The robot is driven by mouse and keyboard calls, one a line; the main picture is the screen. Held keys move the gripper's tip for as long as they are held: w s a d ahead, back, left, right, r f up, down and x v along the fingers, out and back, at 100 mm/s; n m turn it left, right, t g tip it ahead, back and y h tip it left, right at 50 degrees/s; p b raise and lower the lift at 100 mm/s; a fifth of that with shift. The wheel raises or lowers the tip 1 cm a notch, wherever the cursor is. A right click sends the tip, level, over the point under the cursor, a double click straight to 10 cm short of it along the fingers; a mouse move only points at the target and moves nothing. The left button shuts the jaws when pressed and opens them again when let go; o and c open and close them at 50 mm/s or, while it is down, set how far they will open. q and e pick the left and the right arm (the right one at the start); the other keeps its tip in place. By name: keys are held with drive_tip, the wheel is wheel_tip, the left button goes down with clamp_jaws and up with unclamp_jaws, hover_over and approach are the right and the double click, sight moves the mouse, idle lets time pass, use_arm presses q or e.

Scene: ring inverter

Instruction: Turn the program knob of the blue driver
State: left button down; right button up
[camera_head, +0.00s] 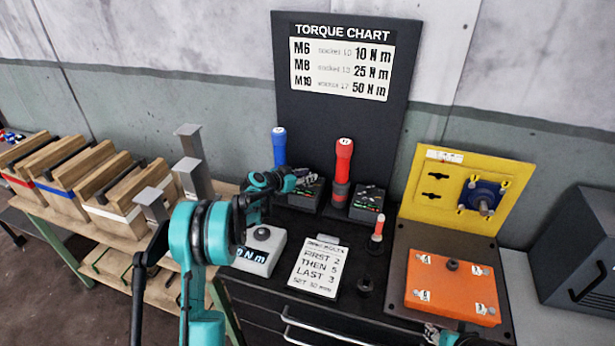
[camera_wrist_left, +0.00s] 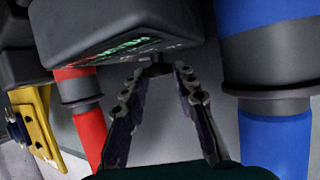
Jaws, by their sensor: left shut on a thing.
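The blue driver (camera_head: 279,147) stands upright at the back of the black bench, left of the red driver (camera_head: 343,160). A dark control box (camera_head: 308,199) sits beside it; its display shows in the left wrist view (camera_wrist_left: 105,47), which looks upside down. The blue driver is large at the right of that view (camera_wrist_left: 262,60). My left gripper (camera_head: 308,180) is at the box, shut on a small dark knob (camera_wrist_left: 157,70) between its fingertips (camera_wrist_left: 158,75). My right gripper (camera_head: 447,337) shows only partly at the bottom edge; its jaws are unclear.
A second control box (camera_head: 367,203) stands by the red driver. A grey unit with a display (camera_head: 256,250), a note card (camera_head: 319,268) and a small red-handled tool (camera_head: 378,228) are nearer. An orange plate (camera_head: 453,287) and yellow panel (camera_head: 440,203) stand right.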

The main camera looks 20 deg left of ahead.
use_arm(q)
drive_tip(key=shift+a+f+m+g+h, duration=0.1)
drive_tip(key=shift+a+m+g+h, duration=0.1)
drive_tip(key=shift+m+g+h, duration=0.6)
drive_tip(key=c, duration=1.2)
unclamp_jaws()
wheel_tip(320, 180, up, 10)
